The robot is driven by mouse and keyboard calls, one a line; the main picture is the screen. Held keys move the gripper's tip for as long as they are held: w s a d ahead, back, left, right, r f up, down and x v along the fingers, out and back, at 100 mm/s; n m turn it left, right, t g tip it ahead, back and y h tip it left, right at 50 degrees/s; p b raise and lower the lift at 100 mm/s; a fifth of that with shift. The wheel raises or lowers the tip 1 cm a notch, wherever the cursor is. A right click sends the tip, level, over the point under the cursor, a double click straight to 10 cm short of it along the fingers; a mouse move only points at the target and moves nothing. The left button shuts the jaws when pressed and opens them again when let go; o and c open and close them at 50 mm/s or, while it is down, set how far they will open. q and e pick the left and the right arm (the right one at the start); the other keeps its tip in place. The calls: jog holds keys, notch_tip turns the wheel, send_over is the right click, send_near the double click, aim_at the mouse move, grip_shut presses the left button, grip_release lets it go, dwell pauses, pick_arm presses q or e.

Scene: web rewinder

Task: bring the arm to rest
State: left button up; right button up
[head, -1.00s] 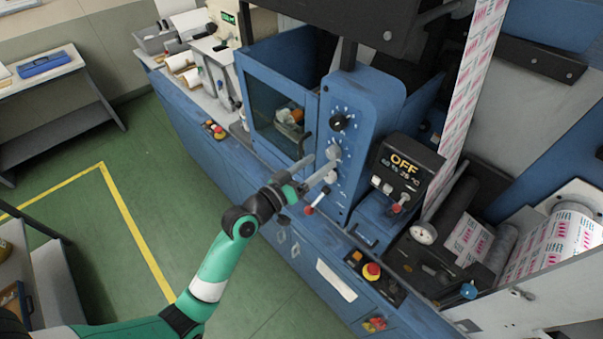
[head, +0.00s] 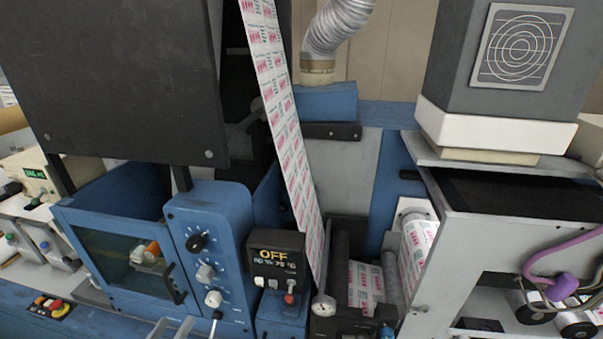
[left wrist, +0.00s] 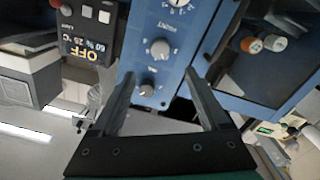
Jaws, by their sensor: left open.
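A pale knob (left wrist: 160,48) appears beyond the gap. The rest of my left arm is out of the head view. My right gripper is in neither current view.
A black display box (head: 277,262) reading OFF stands right of the panel. A glass-fronted blue cabinet (head: 120,265) with a handle is on the left. A printed web (head: 283,120) runs down the middle. A grey machine with a purple hose (head: 552,287) stands at the right.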

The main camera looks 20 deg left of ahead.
pick_arm(q)
jog(key=w+d+r+m+t+h, duration=0.25)
jog(key=d+r, duration=0.35)
jog(key=r, duration=0.5)
jog(key=w+d+r+m+t+h, duration=0.2)
jog(key=w+d+r+m+h, duration=0.3)
jog(key=r, duration=0.6)
jog(key=s+d+r+m+t, duration=0.1)
jog(key=s+d+r+t, duration=0.3)
jog(key=r, duration=0.6)
jog(key=s+d+r+m, duration=0.1)
jog(key=s+d+r, duration=0.1)
jog(key=s+r, duration=0.65)
notch_tip(320, 180, up, 20)
jog(key=w+a+n+y+p, duration=0.2)
jog(key=n+y+p, duration=0.15)
jog(key=p, duration=1.35)
notch_tip(320, 180, down, 17)
jog(key=b, duration=1.7)
jog(key=shift+s+m+t, duration=0.15)
jog(key=shift+m+t, duration=0.25)
jog(key=shift+t, duration=0.05)
jog(key=shift+a+f, duration=0.1)
jog(key=shift+f, duration=0.05)
